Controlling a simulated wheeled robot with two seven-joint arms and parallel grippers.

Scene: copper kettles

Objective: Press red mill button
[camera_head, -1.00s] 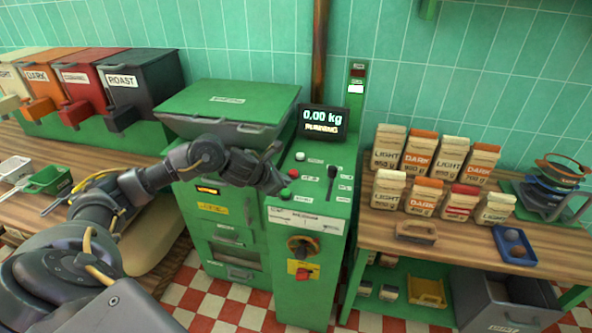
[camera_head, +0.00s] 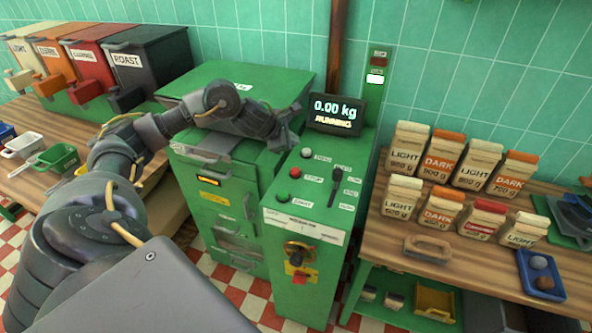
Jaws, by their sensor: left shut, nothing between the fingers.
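The green mill has a sloped control panel (camera_head: 318,205). A red button (camera_head: 295,172) sits on the panel's left side, between a white button (camera_head: 306,153) above and a green button (camera_head: 283,197) below. A black lever (camera_head: 336,186) stands to their right. My left gripper (camera_head: 293,136) is shut and empty. In the picture it is just above and left of the white button, apart from the red button, which is in plain sight. The mill's display (camera_head: 336,113) reads 0.00 kg, RUNNING. My right gripper is out of view.
A red knob (camera_head: 300,278) is on the mill's front. A wooden table (camera_head: 395,246) on the right bears several labelled coffee bags and a blue tray (camera_head: 540,274). Labelled bins (camera_head: 145,60) stand at the back left. Small scoops (camera_head: 55,158) lie on the left counter.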

